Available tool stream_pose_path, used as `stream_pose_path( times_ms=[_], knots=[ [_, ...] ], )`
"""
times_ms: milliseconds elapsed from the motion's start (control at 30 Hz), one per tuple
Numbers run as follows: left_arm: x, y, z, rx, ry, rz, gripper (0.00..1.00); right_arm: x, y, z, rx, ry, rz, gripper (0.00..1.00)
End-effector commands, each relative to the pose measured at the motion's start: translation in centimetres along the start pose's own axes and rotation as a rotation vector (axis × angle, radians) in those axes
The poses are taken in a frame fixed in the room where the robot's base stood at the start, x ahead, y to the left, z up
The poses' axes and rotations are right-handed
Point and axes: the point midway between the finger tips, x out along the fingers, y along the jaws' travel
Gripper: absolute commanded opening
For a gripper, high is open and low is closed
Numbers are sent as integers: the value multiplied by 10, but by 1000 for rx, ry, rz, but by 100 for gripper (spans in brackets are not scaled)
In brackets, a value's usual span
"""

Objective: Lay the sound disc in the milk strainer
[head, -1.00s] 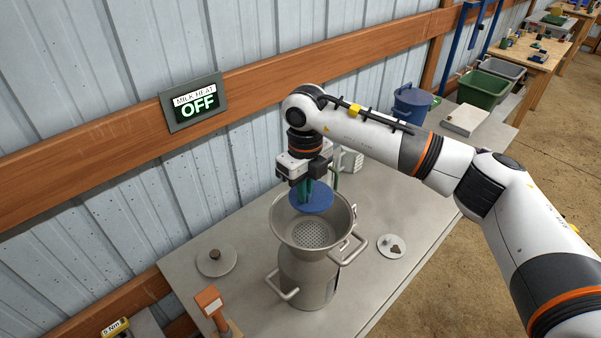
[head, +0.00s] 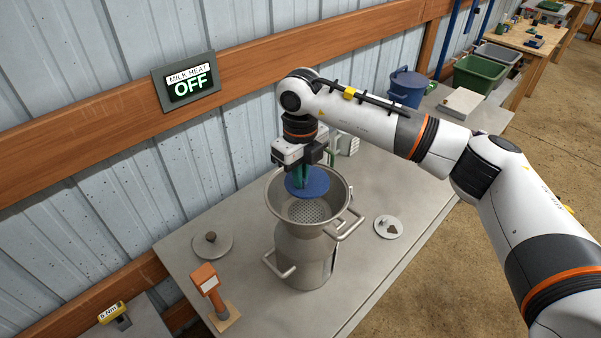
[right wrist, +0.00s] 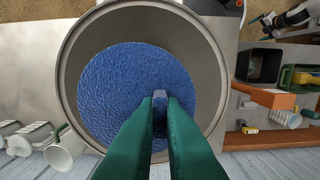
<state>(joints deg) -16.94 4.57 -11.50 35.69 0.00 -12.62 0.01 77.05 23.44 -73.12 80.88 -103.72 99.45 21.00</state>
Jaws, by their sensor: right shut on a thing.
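My right gripper (head: 301,177) is shut on a blue disc (head: 312,185) and points straight down over the milk strainer (head: 342,197). The disc looks level, within the strainer's wide mouth in the head view, above its perforated floor. In the right wrist view the green fingers (right wrist: 160,105) grip a small dark stem on the disc (right wrist: 125,85), which looks whole where visible. The strainer's metal rim (right wrist: 215,60) surrounds the disc, with a wider gap at the right. Whether the disc touches the wall is unclear. The strainer sits on a metal milk can (head: 305,258). My left gripper is out of view.
A pale disc with a knob and dark patch (head: 388,227) lies right of the can. A round metal lid (head: 212,246) lies left. An orange-headed tool (head: 206,281) stands at the front left. A blue pot (head: 408,86) stands behind. The wall sign (head: 188,82) reads "MILK HEAT OFF".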

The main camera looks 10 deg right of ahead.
Motion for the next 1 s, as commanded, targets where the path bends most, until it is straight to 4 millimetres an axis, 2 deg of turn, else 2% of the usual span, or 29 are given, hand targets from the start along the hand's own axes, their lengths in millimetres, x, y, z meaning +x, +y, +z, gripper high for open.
stream_pose_path(
  times_ms=[33, 200, 1000],
  knots=[
    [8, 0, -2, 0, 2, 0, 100, 8, 0, 0, 0, 0, 0, 0],
    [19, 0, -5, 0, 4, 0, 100, 22, 0, 0, 1, 0, 0, 0],
    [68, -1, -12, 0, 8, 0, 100, 80, 0, 0, 1, 0, 0, 0]
  ],
)
